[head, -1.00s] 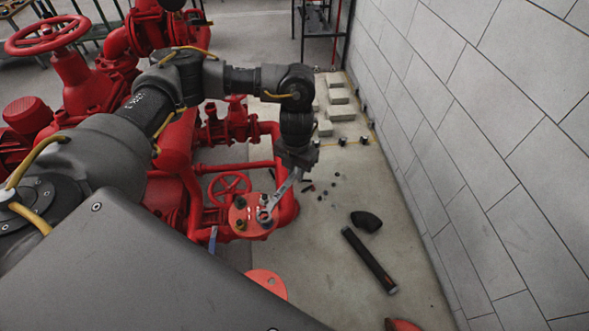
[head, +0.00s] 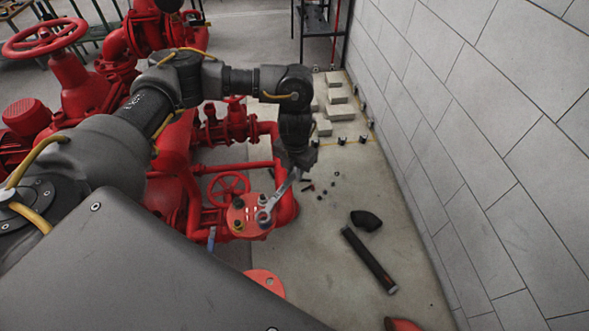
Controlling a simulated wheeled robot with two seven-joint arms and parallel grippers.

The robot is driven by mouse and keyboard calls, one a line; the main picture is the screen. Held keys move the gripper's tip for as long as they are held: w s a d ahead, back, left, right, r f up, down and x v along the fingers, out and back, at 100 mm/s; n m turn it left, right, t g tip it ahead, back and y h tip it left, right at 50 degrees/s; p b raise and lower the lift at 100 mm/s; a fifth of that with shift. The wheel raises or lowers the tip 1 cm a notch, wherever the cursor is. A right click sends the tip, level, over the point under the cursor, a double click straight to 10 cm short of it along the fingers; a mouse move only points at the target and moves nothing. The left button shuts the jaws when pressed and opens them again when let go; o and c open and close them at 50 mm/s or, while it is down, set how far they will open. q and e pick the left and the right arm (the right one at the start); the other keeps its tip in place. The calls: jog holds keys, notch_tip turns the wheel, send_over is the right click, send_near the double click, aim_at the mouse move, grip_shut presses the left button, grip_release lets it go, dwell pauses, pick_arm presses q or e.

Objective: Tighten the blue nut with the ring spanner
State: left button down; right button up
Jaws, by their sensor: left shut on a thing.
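My left gripper (head: 299,168) is shut on the ring spanner (head: 280,197), a grey metal tool that slants down and left from it. The spanner's ring end lies over the red round flange (head: 243,226), around or just above a fastener near its right edge. The blue nut is too small to make out for sure; the ring seems to cover that spot. Other dark and yellowish fasteners stand on the flange. My right gripper is not in view.
Red pipes and a red handwheel (head: 229,188) stand close behind the flange. Pale blocks (head: 335,105) lie farther back, and a grey wall (head: 490,150) bounds the right.

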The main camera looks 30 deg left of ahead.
pick_arm(q)
jog(key=shift+d, duration=0.15)
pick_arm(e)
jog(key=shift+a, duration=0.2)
pick_arm(q)
jog(key=shift+a, duration=0.2)
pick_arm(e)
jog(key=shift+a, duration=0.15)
pick_arm(q)
jog(key=shift+f+b, duration=0.4)
jog(key=shift+f, duration=0.1)
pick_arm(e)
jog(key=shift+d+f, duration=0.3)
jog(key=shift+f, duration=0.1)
pick_arm(q)
jog(key=shift+f+b, duration=0.7)
jog(key=shift+f, duration=0.2)
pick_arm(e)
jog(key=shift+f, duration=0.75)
pick_arm(q)
jog(key=shift+d, duration=0.15)
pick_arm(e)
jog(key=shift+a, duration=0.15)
